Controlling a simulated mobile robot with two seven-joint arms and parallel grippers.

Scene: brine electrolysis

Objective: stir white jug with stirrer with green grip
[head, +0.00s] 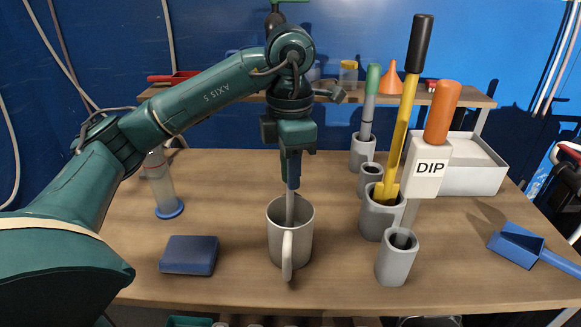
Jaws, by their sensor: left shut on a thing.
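The white jug (277,222) stands upright on the table, its handle towards me. My left gripper (291,172) is above the jug, pointing down and shut on a stirrer. The stirrer's thin grey rod (290,208) hangs down inside the jug. Its lower end is hidden by the jug wall. Some dark green shows between the gripper fingers; most of the grip is hidden. My right gripper is not in view.
A blue block (189,255) lies left of the jug and a clear cylinder with a blue base (163,190) stands behind. To the right are grey holders (396,262) with upright tools, a DIP sign (430,168), a white box (470,172) and a blue scoop (517,243).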

